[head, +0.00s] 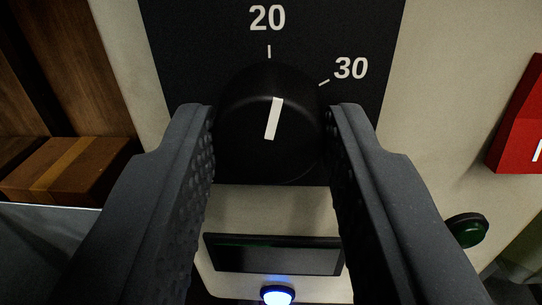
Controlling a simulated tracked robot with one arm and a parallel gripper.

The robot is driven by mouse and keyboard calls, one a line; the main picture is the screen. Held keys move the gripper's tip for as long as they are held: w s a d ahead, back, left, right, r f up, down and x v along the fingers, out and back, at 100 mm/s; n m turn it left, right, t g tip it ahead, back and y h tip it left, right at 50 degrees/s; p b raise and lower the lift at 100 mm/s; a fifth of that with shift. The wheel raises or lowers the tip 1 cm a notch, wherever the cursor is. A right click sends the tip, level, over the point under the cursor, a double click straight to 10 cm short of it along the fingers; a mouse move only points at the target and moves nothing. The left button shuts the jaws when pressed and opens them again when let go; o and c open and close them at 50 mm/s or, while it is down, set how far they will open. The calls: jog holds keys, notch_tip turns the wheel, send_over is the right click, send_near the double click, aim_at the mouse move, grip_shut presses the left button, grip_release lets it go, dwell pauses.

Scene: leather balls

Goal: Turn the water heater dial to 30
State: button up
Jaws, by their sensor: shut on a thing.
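The black round dial (248,135) sits in the middle of the head view on a black panel (190,40) of the water heater. Its white pointer line leans slightly right of straight up, close to the 20 tick (269,51) and short of the 30 tick (324,83). The numbers 20 (267,18) and 30 (350,68) show above and to the upper right. My gripper (270,122) has one finger on each side of the dial and is shut on it.
A dark display (275,256) and a lit blue-white button (277,295) are below the dial. A green button (467,231) is at the lower right, a red sign (520,125) at the right edge. A wooden box (70,170) is at the left.

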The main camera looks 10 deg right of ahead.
jog(key=m+p, duration=0.1)
jog(key=m, duration=0.2)
jog(key=shift+p, duration=0.35)
jog(key=shift+m+p, duration=0.5)
jog(key=shift+m, duration=1.1)
jog(key=shift+d, duration=0.1)
jog(key=o, duration=1)
jog(key=shift+f, duration=0.1)
jog(key=shift+c, duration=0.2)
jog(key=shift+s, duration=0.1)
jog(key=s+a+p, duration=0.2)
jog(key=s+p, duration=0.1)
jog(key=s, duration=1)
jog(key=shift+s+a+f, duration=0.2)
jog(key=shift+a+f, duration=0.15)
